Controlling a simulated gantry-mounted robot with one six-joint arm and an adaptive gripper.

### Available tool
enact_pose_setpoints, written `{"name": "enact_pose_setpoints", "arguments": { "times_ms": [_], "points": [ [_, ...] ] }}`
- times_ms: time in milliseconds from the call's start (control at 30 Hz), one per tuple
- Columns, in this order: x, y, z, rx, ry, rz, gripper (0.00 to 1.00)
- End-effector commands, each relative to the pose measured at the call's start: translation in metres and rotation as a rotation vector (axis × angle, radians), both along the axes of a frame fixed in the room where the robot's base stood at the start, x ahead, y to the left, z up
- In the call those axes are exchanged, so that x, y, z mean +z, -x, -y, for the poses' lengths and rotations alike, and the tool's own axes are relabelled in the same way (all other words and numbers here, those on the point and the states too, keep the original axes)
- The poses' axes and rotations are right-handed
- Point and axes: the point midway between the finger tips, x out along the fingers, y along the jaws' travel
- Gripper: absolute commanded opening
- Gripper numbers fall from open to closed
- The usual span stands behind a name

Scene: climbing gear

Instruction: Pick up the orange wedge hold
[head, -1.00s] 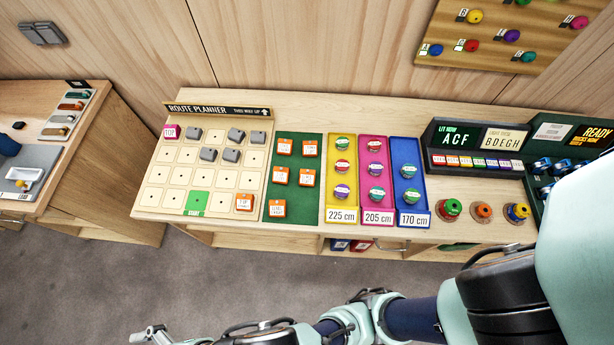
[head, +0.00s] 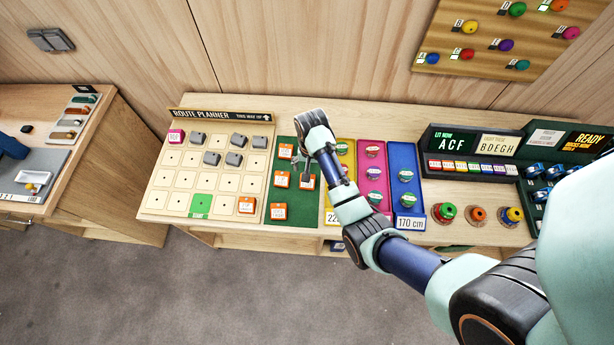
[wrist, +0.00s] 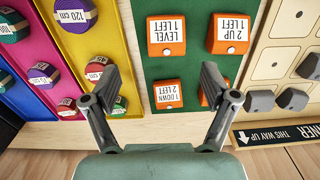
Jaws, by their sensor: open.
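Several orange blocks with white text labels lie on the green panel (head: 293,198); I cannot tell which one counts as the orange wedge hold. In the wrist view the "1 DOWN 2 LEFT" block (wrist: 167,95) shows between my fingers. The "LEVEL 1 LEFT" block (wrist: 165,37) and the "2 UP 1 LEFT" block (wrist: 230,34) show beyond the fingertips. Another orange block (wrist: 203,97) is partly hidden by a finger. My gripper (head: 302,165) hangs over the upper part of the green panel, open and empty; it also shows in the wrist view (wrist: 161,78).
The route planner grid (head: 180,183), with grey blocks (head: 212,158) and one orange block (head: 246,205), is left of the panel. Yellow, pink (head: 372,163) and blue (head: 405,158) trays with round pieces are right. My arm crosses the yellow tray. Coloured holds sit on the wall board.

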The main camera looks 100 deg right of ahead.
Motion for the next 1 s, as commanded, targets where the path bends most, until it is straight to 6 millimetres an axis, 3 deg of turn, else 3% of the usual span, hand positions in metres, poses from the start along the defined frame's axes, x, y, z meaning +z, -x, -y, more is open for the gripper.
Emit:
{"name": "enact_pose_setpoints", "arguments": {
  "times_ms": [233,367,633,900,1000],
  "points": [
    [-0.025,-0.002,-0.001,0.004,-0.001,-0.001,0.85],
    [-0.03,-0.003,0.0,0.006,0.002,0.0,0.85],
    [-0.073,-0.008,0.001,0.007,0.002,0.0,0.85],
    [-0.078,-0.008,0.001,0.007,0.004,0.001,0.85],
    [-0.078,-0.008,0.001,0.007,0.003,0.001,0.7]
  ]
}}
